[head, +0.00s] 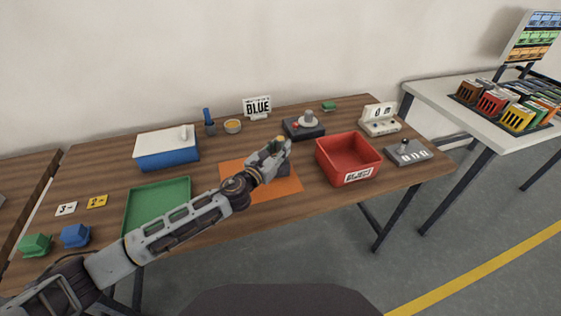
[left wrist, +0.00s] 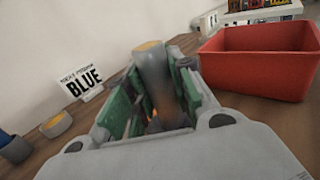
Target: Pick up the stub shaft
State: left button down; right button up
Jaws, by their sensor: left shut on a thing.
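The stub shaft (left wrist: 155,80) is a grey cylinder with a yellow-orange end. In the left wrist view it stands between the green-padded fingers of my left gripper (left wrist: 155,108), tilted a little. In the head view my left gripper (head: 279,149) is above the back right part of the orange mat (head: 235,185), shut on the shaft. Only the yellowish tip of the shaft shows there, and the fingers hide most of it. My right gripper is not in view.
A red bin (head: 349,157) stands close to the right of my left gripper. A dark device with a grey knob (head: 304,126) stands just behind. A green tray (head: 158,204), a blue-and-white box (head: 167,149) and a BLUE sign (head: 257,106) are farther left and back.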

aim_at(280, 138)
pick_arm(q)
jog(key=shift+r, duration=0.7)
notch_tip(280, 138, up, 4)
jog(key=shift+p, duration=0.85)
notch_tip(280, 138, up, 3)
jog(key=shift+p, duration=0.35)
jog(key=shift+r, duration=0.9)
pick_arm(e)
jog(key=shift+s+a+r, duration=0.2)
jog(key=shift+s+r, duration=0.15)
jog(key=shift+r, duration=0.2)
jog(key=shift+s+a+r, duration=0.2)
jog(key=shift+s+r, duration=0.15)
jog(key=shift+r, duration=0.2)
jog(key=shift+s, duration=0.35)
